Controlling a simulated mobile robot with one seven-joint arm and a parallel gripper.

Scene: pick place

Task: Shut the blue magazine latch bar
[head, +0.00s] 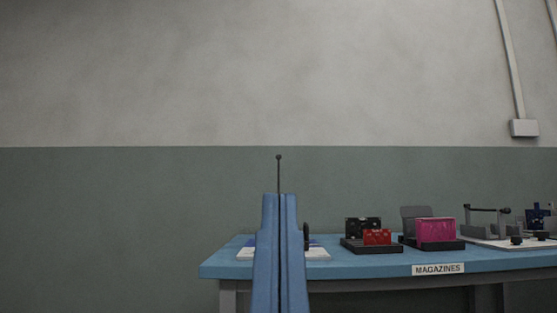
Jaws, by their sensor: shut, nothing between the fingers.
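A tall blue upright (266,255) with a dark seam down its middle stands close in front, topped by a thin dark rod with a small ball. I cannot tell for sure what it is. Behind it, a white plate (318,255) lies on the table with a bit of blue (314,244) and a dark knob (306,231) showing. Most of that spot is hidden, so I cannot see a latch bar there or tell its position. A small dark blue item (537,217) stands at the far right. I cannot make out my gripper.
The blue table (370,266) carries a MAGAZINES label (438,269). Red (377,237) and magenta (436,231) boxes sit in black trays. A grey fixture with a black bar (488,209) stands farther right. A plain wall is behind.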

